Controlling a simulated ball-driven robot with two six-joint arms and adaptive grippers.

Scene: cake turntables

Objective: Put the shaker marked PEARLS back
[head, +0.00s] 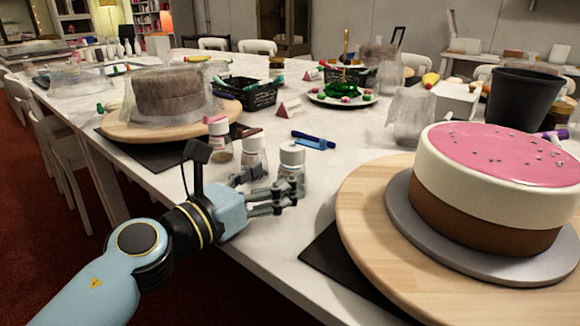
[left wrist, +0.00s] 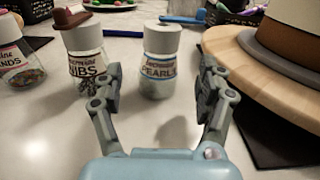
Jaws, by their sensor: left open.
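The PEARLS shaker (left wrist: 160,68) has a white cap and stands upright on the table. In the left wrist view it shows between the two fingers, with a gap on each side. In the head view it is the rightmost shaker (head: 291,165) of a row of three. My left gripper (head: 280,187) is open and low over the table at this shaker; it also shows in the left wrist view (left wrist: 160,88). The NIBS shaker (left wrist: 84,50) stands left of PEARLS, partly behind my left finger. My right gripper is not in view.
A pink-topped cake (head: 490,185) stands on a wooden turntable (head: 365,200) at the right. A third shaker (head: 219,140) stands left of NIBS. A blue pen-like item (head: 313,141) lies behind. A wrapped brown cake (head: 167,92) stands at the back left.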

